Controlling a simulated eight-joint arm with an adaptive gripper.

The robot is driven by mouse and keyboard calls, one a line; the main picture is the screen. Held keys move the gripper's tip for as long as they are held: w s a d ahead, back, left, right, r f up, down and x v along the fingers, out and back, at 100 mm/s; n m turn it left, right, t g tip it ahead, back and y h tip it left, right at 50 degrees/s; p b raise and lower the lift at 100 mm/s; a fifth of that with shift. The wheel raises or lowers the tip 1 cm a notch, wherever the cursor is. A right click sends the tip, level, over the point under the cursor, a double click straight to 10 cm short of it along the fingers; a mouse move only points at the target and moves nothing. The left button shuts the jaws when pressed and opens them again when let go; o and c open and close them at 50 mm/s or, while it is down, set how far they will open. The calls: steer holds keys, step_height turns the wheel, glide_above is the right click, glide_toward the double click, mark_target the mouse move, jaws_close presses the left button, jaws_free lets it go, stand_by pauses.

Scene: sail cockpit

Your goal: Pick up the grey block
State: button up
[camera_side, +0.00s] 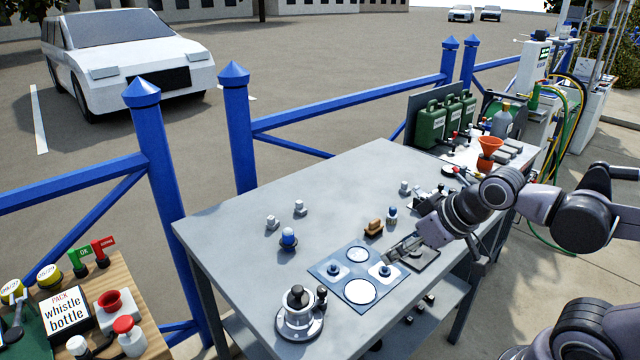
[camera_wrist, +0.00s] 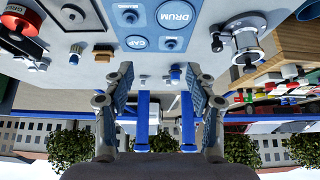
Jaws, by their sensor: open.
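No single grey block stands out clearly in either view. Small grey pieces stand on the grey table: one at the left (camera_side: 272,222), one just behind it (camera_side: 300,208), and one toward the far right (camera_side: 404,187). My gripper (camera_side: 392,252) is low over the right edge of a blue mat with white circles (camera_side: 330,287). In the wrist view my gripper (camera_wrist: 160,92) has its two fingers wide apart, with nothing held between them. The mat, labelled DRUM and CAP (camera_wrist: 158,42), shows at the top there.
A silver winch (camera_side: 298,315) stands at the table's front edge. A blue-topped piece (camera_side: 288,240) and a brown piece (camera_side: 374,227) stand near the mat. Green cans (camera_side: 430,125) and an orange funnel (camera_side: 489,147) are at the far right. The table's left part is mostly clear.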

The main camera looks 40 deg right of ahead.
steer(key=w+d+r+n+g+h, duration=0.2)
steer(key=w+d+r+n, duration=0.4)
steer(key=w, duration=0.3)
steer(key=n+g+h, duration=0.2)
steer(key=n+g, duration=0.3)
steer(key=n, duration=0.7)
glide_above(405, 184)
steer(key=a, duration=0.4)
step_height(405, 184, down, 9)
steer(key=shift+h, duration=0.3)
steer(key=x, duration=0.5)
steer(key=shift+w+d, duration=0.2)
steer(key=shift+s+x, duration=0.15)
steer(key=shift+x, duration=1.2)
steer(key=shift+s+x, duration=0.2)
steer(key=shift+x, duration=1.15)
steer(key=shift+a, duration=0.15)
steer(key=c, duration=1.1)
